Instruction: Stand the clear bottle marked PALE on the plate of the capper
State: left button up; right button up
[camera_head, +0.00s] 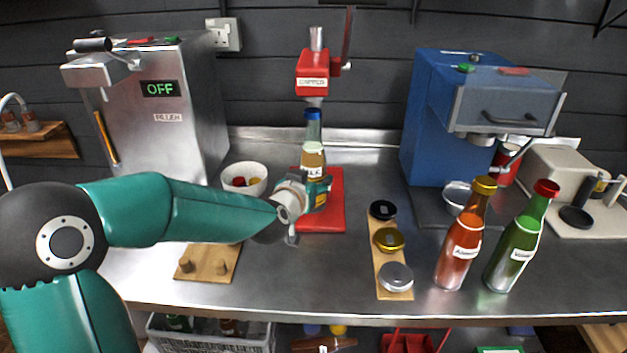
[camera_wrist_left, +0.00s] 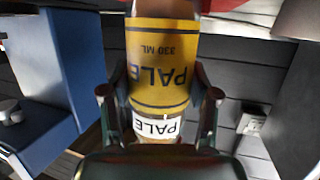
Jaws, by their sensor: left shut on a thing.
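The clear bottle marked PALE (camera_head: 313,158) is upright, with amber contents and a blue top, under the red head of the capper (camera_head: 312,72). My left gripper (camera_head: 318,192) is shut around its lower part. The capper's red plate (camera_head: 334,215) lies behind and below it; the gripper hides the bottle's base, so I cannot tell whether it touches the plate. In the left wrist view the bottle (camera_wrist_left: 165,60) shows a yellow label and a white tag, both reading PALE upside down, between the two fingers. My right gripper is in neither view.
An amber bottle (camera_head: 463,240) and a green bottle (camera_head: 516,245) stand at the right front. A wooden strip (camera_head: 393,285) holds caps. A white bowl (camera_head: 244,175) is left of the capper, a blue machine (camera_head: 425,120) right of it. A wooden pegged board (camera_head: 208,262) lies in front.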

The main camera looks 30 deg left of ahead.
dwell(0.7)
pick_arm(q)
jog(key=o, duration=1)
jog(key=shift+f, duration=0.25)
jog(key=v, duration=1.2)
